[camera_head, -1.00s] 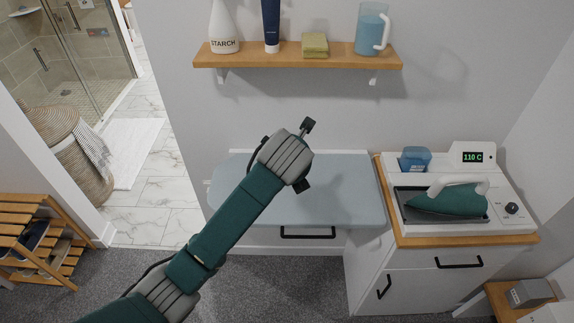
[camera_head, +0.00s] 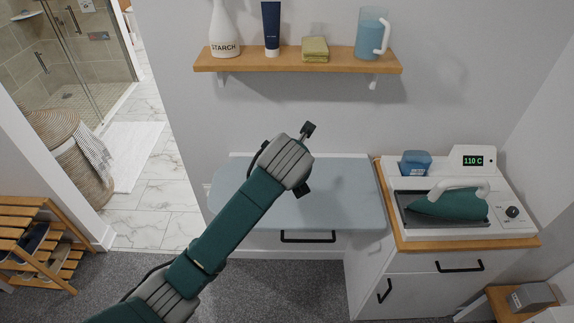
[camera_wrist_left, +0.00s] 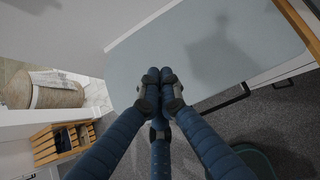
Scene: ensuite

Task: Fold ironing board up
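The light blue ironing board (camera_head: 345,195) lies flat, folded down from the wall below the shelf. A black handle (camera_head: 308,237) shows on the white front beneath it. My left arm reaches up across the board from the lower left in the head view, and its wrist hides part of the board and the fingers. In the left wrist view the fingers of my left gripper (camera_wrist_left: 159,76) are together, with nothing visible between them. The board (camera_wrist_left: 215,50) shows behind them; I cannot tell whether they touch it. My right gripper is in neither view.
A wooden shelf (camera_head: 300,62) with a starch bottle, tube, sponge and jug hangs above the board. Right of it stands a white cabinet (camera_head: 410,280) with a green iron (camera_head: 445,205) on its station. A wooden rack (camera_head: 35,240) and basket (camera_head: 75,155) are at left.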

